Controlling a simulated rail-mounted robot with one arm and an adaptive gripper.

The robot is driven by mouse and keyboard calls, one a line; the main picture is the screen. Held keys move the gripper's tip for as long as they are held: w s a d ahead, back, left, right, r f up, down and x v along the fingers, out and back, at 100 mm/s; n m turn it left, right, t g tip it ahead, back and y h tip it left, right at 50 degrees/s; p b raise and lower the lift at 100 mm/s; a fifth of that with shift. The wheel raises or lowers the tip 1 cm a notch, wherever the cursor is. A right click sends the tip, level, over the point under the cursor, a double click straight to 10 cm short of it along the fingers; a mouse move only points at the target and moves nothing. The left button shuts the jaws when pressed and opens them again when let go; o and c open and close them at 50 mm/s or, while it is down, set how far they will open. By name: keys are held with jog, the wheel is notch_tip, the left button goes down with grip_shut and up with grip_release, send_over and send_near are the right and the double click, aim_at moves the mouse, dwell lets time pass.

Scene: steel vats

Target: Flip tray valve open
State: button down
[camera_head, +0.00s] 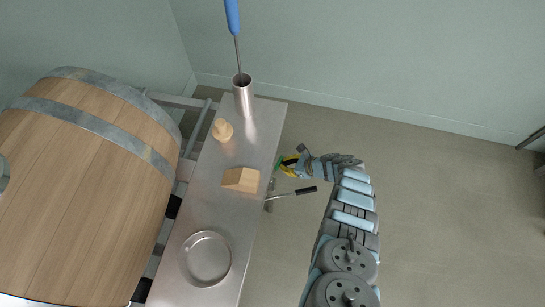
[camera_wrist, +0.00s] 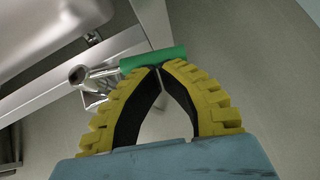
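A tray valve sits at the right edge of the steel tray table (camera_head: 222,160). Its green handle (camera_wrist: 152,59) shows in the wrist view, with a steel pipe end (camera_wrist: 78,75) to its left. A small part of the green handle (camera_head: 279,160) shows in the head view. My gripper (camera_head: 287,162) is beside the table edge, at the handle. In the wrist view the yellow fingers of my gripper (camera_wrist: 161,68) have their tips together, overlapping the handle's lower edge. The handle is not seen between the fingers; I cannot tell whether they touch it.
A black-gripped lever (camera_head: 306,190) sticks out from the table edge just below my gripper. On the table are a wooden block (camera_head: 241,179), a wooden bung (camera_head: 222,130), a round steel dish (camera_head: 206,259) and a steel cup (camera_head: 243,98) holding a blue-handled tool. A large barrel (camera_head: 85,190) stands left.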

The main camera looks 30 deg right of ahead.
jog(key=shift+w+a+f+b, duration=0.25)
jog(key=shift+a+b, duration=0.2)
jog(key=shift+a, duration=0.15)
dwell(0.5)
jog(key=s+d+r+p, duration=0.2)
jog(key=s+d+r, duration=0.3)
jog(key=s+d, duration=0.3)
jog(key=shift+d+r, duration=0.3)
jog(key=shift+r, duration=0.05)
jog(key=shift+p, duration=0.3)
